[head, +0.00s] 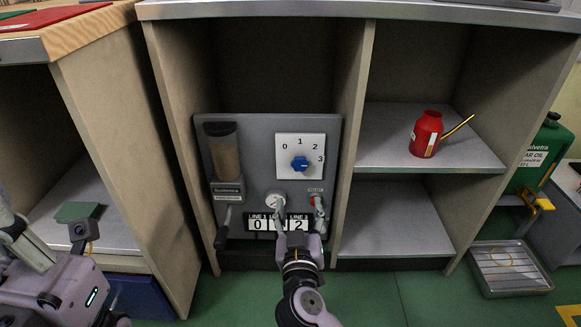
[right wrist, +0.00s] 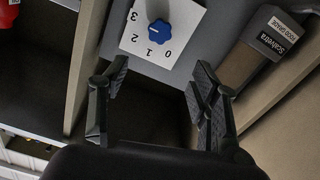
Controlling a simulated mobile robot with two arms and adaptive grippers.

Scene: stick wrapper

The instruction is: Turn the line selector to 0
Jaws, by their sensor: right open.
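The line selector is a blue knob (head: 299,163) on a white dial plate (head: 287,174) marked 0, 1, 2 and 3, on a grey panel. I cannot tell which number the knob points at. In the right wrist view the knob (right wrist: 159,31) shows upside down, beyond the fingertips. My right gripper (head: 297,207) is open and empty, in front of the panel's lower part and below the dial in the head view. It also shows in the right wrist view (right wrist: 160,84), its fingers wide apart. My left arm is at the lower left; its fingers cannot be made out.
The panel also carries a hopper (head: 224,158), a round gauge (head: 274,201), a black-handled lever (head: 222,231) and number displays (head: 258,224). Shelf walls flank it. A tray (head: 508,268) lies on the green floor.

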